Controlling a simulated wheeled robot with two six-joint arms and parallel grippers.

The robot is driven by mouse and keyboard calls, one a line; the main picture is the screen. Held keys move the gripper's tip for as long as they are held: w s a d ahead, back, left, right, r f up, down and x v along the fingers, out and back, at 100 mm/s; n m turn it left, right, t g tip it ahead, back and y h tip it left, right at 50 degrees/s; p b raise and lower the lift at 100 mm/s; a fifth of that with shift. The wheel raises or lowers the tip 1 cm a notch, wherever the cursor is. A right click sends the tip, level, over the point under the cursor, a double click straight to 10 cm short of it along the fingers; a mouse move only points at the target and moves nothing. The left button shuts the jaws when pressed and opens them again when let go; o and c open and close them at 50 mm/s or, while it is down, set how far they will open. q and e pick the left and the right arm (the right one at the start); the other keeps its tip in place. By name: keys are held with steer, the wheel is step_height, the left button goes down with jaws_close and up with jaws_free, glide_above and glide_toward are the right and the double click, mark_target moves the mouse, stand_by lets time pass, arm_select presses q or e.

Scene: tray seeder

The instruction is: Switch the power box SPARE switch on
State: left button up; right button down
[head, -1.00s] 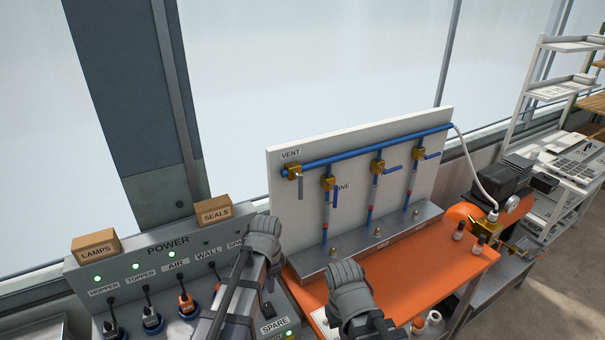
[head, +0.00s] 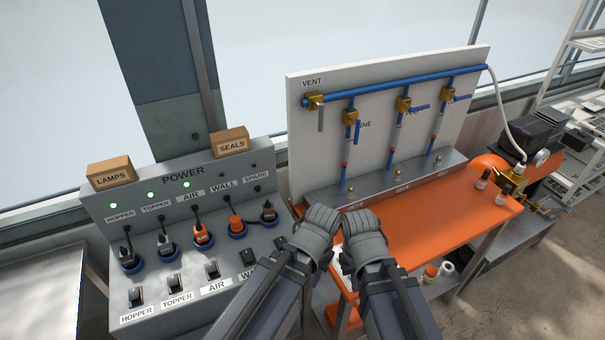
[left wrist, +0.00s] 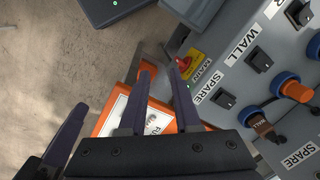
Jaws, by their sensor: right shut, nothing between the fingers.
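The grey power box (head: 185,240) stands at left in the head view. Its SPARE switch (head: 280,243) is a dark rocker, partly hidden by my left arm. The switch (left wrist: 223,99) shows clearly in the left wrist view beside its SPARE label (left wrist: 208,83); I cannot tell its position. The SPARE lamp (head: 254,166) looks dark. My left gripper (head: 322,218) is right of the switch, apart from it; its fingers (left wrist: 161,72) are spread with a gap in the wrist view. My right gripper (head: 360,222) is shut and empty, close beside the left.
HOPPER, TOPPER and AIR lamps (head: 186,184) are green. A WALL switch (left wrist: 258,59) neighbours SPARE, and a red MAIN switch (left wrist: 183,64) lies on its other side. Plugs with cords (head: 203,234) stick out above the switches. An orange bench (head: 430,235) with a valve panel (head: 390,135) stands right.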

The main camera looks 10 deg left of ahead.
mark_target(283, 242)
arm_select(q)
steer(key=o, duration=0.4)
steer(key=w+a+n, duration=0.1)
steer(key=w+n, duration=0.1)
steer(key=w, duration=0.1)
steer(key=w+a+n, duration=0.1)
steer(key=w+a, duration=0.1)
steer(key=w, duration=0.1)
steer(key=w+a+n, duration=0.1)
steer(key=w+n, duration=0.1)
steer(key=w, duration=0.1)
steer(key=shift+w+a+f+n+h, duration=0.15)
steer(key=shift+w+a+n+h, duration=0.15)
steer(key=shift+w+a, duration=0.1)
steer(key=shift+o, duration=0.4)
steer(key=w+a+n, duration=0.4)
steer(key=w+a, duration=0.1)
steer(key=w, duration=0.1)
steer(key=shift+a+n+h, duration=0.3)
steer(key=shift+a+n, duration=0.05)
steer(key=shift+n, duration=0.05)
step_height(283, 242, down, 8)
steer(key=b, duration=0.8)
steer(key=shift+s, duration=0.1)
steer(key=shift+c, duration=0.2)
jaws_close()
